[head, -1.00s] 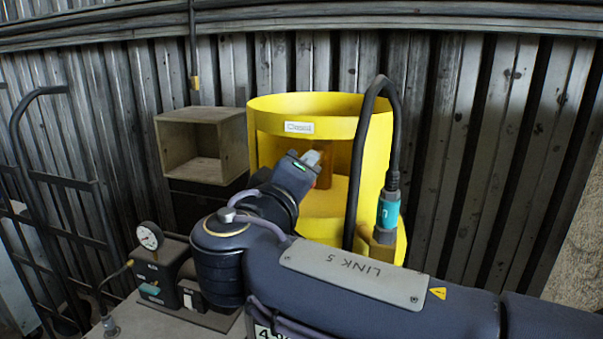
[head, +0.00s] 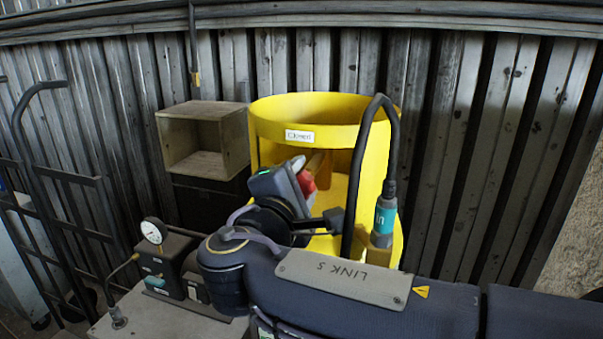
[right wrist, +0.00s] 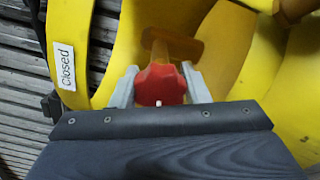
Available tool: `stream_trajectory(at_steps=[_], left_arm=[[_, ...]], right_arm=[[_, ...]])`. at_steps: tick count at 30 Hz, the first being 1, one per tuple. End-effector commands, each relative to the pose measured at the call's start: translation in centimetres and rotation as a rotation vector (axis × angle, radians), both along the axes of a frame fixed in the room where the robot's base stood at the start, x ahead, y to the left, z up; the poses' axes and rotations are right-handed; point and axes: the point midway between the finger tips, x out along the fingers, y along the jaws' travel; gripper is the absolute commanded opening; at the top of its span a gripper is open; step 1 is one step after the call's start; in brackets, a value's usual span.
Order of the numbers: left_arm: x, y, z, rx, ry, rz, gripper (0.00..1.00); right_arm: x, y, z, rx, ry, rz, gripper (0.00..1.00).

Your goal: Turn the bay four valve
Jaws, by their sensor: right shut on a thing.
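The valve has a red lobed knob (right wrist: 160,86) inside the yellow blower housing (head: 310,112), with an orange-yellow part behind it. In the right wrist view the two grey fingers of my right gripper (right wrist: 158,88) are shut on the red knob, one on each side. In the head view my right gripper (head: 305,176) reaches into the housing opening, and the red knob (head: 307,183) shows partly beside it. A white label reading "Closed" (head: 299,136) is on the housing rim; it also shows in the right wrist view (right wrist: 64,66). My left gripper is not in view.
A black hose with a teal connector (head: 385,215) arches over the housing's right side, close to my right arm. An open wooden box (head: 203,140) stands left of the housing. A pressure gauge unit (head: 168,265) and a hand truck (head: 60,200) are at the left.

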Motion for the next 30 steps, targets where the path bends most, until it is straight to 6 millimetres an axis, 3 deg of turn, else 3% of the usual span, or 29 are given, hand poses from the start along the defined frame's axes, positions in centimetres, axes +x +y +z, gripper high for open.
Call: stream_trajectory(at_steps=[9,25,26,30], left_arm=[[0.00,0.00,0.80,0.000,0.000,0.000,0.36],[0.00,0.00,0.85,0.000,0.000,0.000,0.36],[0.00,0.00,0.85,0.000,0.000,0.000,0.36],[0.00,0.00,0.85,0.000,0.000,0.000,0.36]], right_arm=[[-0.02,0.05,-0.11,-0.108,0.037,0.001,0.19],[-0.02,0.04,-0.22,-0.126,0.044,0.001,0.19],[-0.02,0.04,-0.22,-0.126,0.044,0.001,0.45],[-0.01,0.02,-0.17,-0.125,0.042,0.001,0.63]])
